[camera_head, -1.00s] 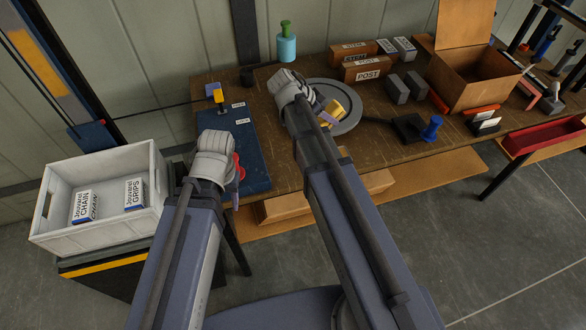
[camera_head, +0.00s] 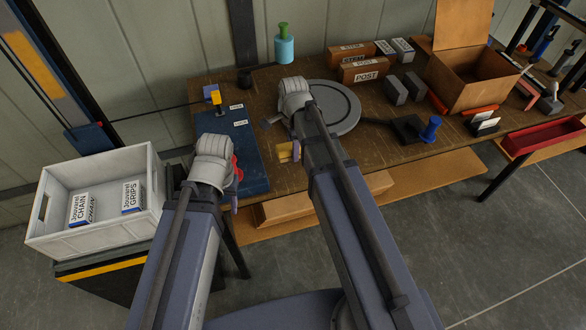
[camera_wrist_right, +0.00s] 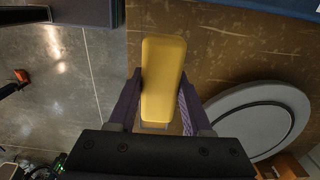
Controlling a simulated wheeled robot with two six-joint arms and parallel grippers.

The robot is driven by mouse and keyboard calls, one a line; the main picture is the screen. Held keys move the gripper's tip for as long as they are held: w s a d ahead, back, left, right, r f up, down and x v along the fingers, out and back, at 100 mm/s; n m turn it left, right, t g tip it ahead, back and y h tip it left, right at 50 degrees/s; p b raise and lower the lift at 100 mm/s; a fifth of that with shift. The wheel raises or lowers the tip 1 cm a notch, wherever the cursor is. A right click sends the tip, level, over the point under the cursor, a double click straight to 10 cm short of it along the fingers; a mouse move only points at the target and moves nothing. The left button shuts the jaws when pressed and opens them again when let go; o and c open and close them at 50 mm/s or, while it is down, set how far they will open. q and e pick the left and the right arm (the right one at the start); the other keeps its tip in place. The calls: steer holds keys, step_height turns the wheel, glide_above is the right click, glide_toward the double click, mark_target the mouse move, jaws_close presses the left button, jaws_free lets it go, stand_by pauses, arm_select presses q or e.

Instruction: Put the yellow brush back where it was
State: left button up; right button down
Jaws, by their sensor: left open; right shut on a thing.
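The yellow brush (camera_head: 285,153) is in my right gripper (camera_head: 294,151), held over the front part of the wooden bench, left of the grey disc. In the right wrist view, a plain yellow block (camera_wrist_right: 162,75) fills the space between the two purple fingers (camera_wrist_right: 160,105); any bristles are hidden. My left gripper (camera_head: 237,180) is open by the front right edge of the blue mat (camera_head: 250,160), mostly hidden by its wrist. A red part shows beside it.
A grey disc (camera_head: 345,120) lies on the bench (camera_head: 375,150); it also shows in the wrist view (camera_wrist_right: 285,110). A yellow-topped item (camera_head: 216,98) and two small labels are on the mat. A teal bottle (camera_head: 284,48) stands behind. A white crate (camera_head: 100,230) is at left.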

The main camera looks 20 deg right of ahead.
steer(key=b, duration=0.4)
glide_above(293, 171)
step_height(293, 171, down, 5)
steer(key=shift+r, duration=0.15)
step_height(293, 171, down, 4)
steer(key=b, duration=0.3)
steer(key=shift+r, duration=0.2)
steer(key=c, duration=0.8)
jaws_free()
steer(key=shift+f, duration=0.1)
steer(key=o, duration=0.5)
steer(key=shift+c, duration=0.2)
